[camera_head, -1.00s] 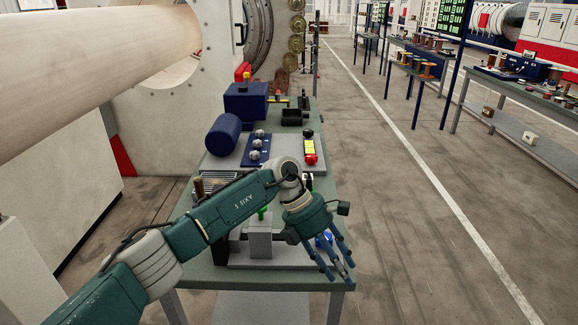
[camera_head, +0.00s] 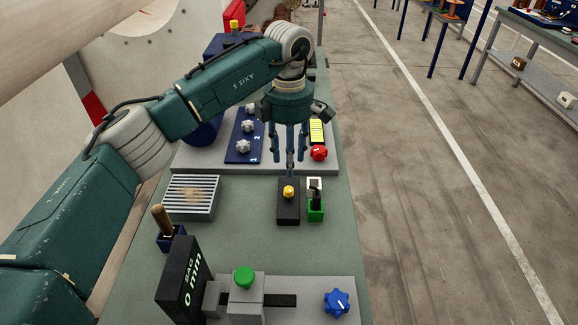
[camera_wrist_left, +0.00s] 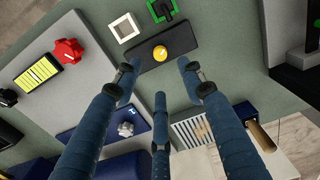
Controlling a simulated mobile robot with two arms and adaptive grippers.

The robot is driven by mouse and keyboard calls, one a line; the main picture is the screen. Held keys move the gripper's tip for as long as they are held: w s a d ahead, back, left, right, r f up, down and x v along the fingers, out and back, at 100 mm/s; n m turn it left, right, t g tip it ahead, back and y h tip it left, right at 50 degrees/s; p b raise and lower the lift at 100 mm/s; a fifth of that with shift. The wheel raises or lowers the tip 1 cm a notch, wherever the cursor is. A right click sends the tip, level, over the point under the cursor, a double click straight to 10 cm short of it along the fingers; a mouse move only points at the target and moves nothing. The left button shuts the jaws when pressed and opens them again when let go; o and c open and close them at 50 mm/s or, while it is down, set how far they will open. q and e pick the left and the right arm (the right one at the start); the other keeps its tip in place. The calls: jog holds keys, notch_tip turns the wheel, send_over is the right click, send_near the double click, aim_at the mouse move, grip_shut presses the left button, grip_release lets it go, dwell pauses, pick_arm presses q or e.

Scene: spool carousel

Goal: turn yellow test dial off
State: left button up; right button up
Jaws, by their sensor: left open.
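The yellow test dial (camera_head: 288,191) is a small round knob on a dark rectangular base (camera_head: 288,214) on the green bench. In the left wrist view the yellow dial (camera_wrist_left: 160,53) shows a pale pointer mark, and its dark base (camera_wrist_left: 141,58) lies just beyond the fingertips. My left gripper (camera_head: 290,162) points down above and slightly behind the dial, its fingers spread. In the left wrist view the gripper (camera_wrist_left: 158,85) is open and empty, with its fingertips apart from the dial. My right gripper is not in view.
A green-based toggle (camera_head: 315,208) stands right beside the dial. A red knob (camera_head: 319,153) and a blue plate with white knobs (camera_head: 244,148) are behind. A slatted tray (camera_head: 190,195) is left. A "SAG 0 mm" display (camera_head: 185,283), green button (camera_head: 244,277) and blue knob (camera_head: 337,303) stand in front.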

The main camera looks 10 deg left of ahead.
aim_at(289, 189)
pick_arm(q)
jog(key=f+p, duration=0.1)
jog(key=f, duration=0.3)
jog(key=shift+s+p, duration=0.2)
jog(key=shift+p, duration=0.2)
jog(key=f+p, duration=0.1)
jog(key=f, duration=0.5)
jog(key=shift+w+f+p, duration=0.2)
jog(key=shift+p, duration=0.2)
jog(key=c, duration=0.8)
grip_shut()
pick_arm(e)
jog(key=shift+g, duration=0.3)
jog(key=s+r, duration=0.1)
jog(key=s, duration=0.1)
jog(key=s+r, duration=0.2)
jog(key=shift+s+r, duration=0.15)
